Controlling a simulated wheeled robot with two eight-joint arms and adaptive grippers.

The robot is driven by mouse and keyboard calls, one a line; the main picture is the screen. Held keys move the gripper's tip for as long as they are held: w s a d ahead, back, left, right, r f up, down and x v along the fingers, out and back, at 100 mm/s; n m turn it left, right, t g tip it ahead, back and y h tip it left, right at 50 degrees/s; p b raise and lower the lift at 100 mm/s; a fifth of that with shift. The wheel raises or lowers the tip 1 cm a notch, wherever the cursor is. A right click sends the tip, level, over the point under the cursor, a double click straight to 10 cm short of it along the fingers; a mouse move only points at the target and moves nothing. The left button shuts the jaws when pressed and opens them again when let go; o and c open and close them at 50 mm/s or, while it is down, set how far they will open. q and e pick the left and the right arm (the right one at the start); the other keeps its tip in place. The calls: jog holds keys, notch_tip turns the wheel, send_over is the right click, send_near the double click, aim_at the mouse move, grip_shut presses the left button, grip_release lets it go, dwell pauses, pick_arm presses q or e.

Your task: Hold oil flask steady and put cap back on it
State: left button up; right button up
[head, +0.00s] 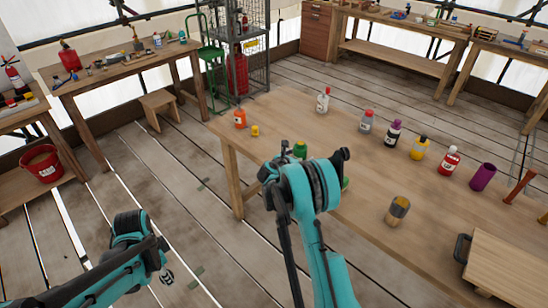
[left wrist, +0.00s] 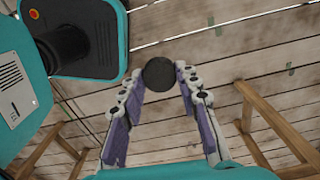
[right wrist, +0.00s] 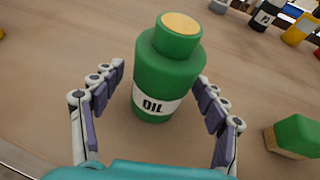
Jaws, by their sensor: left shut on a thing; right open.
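The green oil flask (right wrist: 168,78) stands upright on the table, with a white OIL label and a tan round top without a dark cap. Part of it shows in the head view (head: 300,149) behind my right arm. My right gripper (right wrist: 159,76) is open, with its fingers on either side of the flask and visible gaps. My left gripper (left wrist: 159,78) is shut on a dark round cap (left wrist: 159,72) between its fingertips. In the head view my left gripper (head: 167,276) is low at the left, over the floor, away from the table.
A green-topped block (right wrist: 295,136) lies right of the flask. An orange bottle (head: 240,118) and a small yellow item (head: 255,131) stand near the table's left corner. Several bottles and a purple cup (head: 482,177) stand farther right. A wooden board (head: 510,265) lies at the right.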

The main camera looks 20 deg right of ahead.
aim_at(300, 148)
jog(key=shift+r, duration=0.1)
jog(key=shift+c, duration=0.3)
jog(key=c, duration=1.3)
pick_arm(q)
jog(key=shift+r, duration=0.1)
pick_arm(e)
jog(key=shift+o, duration=0.2)
jog(key=shift+r, duration=0.1)
